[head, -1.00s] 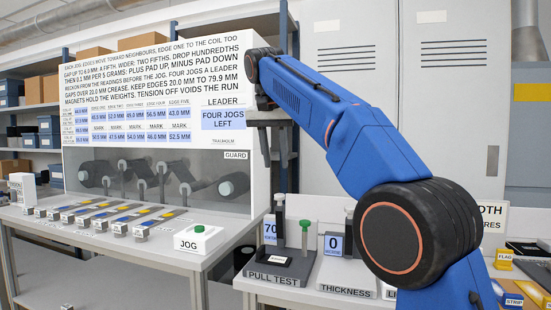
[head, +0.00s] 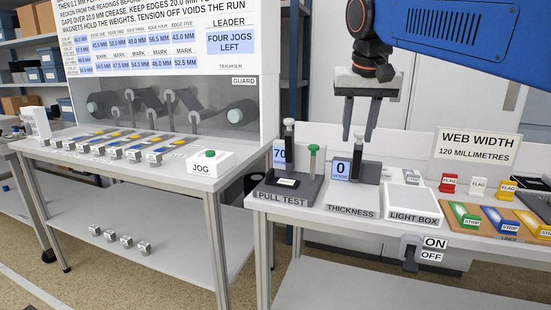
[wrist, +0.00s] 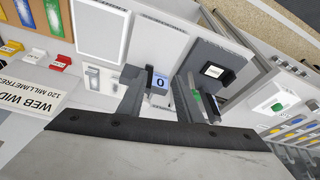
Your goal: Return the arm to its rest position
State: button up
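My blue arm (head: 455,35) reaches in from the upper right in the head view. My gripper (head: 358,135) hangs from it, pointing down, above the back of the right bench near the thickness gauge (head: 365,172). Its two grey fingers are apart with nothing between them. In the wrist view the fingers (wrist: 157,92) also stand apart and empty, with the gauge's "0" display seen beyond them. The gripper appears to touch nothing.
Below are the pull test stand (head: 285,190), the light box (head: 412,198) and the web width sign (head: 478,148). Flags and coloured strips (head: 500,222) lie at right. The left bench carries the jog button (head: 210,155) and a guarded roller panel (head: 170,105). Several small blocks sit on its lower shelf.

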jog(key=s+d+f, duration=0.3)
jog(key=s+f, duration=0.5)
jog(key=f, duration=0.2)
jog(key=s+d+f+n, duration=0.1)
jog(key=s+d+f, duration=0.2)
jog(key=s+f, duration=0.6)
jog(key=s+d+f, duration=0.3)
jog(key=s+f, duration=0.5)
jog(key=f, duration=0.4)
jog(key=shift+s+d+f+n+t+y, duration=0.3)
jog(key=shift+s+f+t, duration=0.05)
jog(key=shift+s+t, duration=0.05)
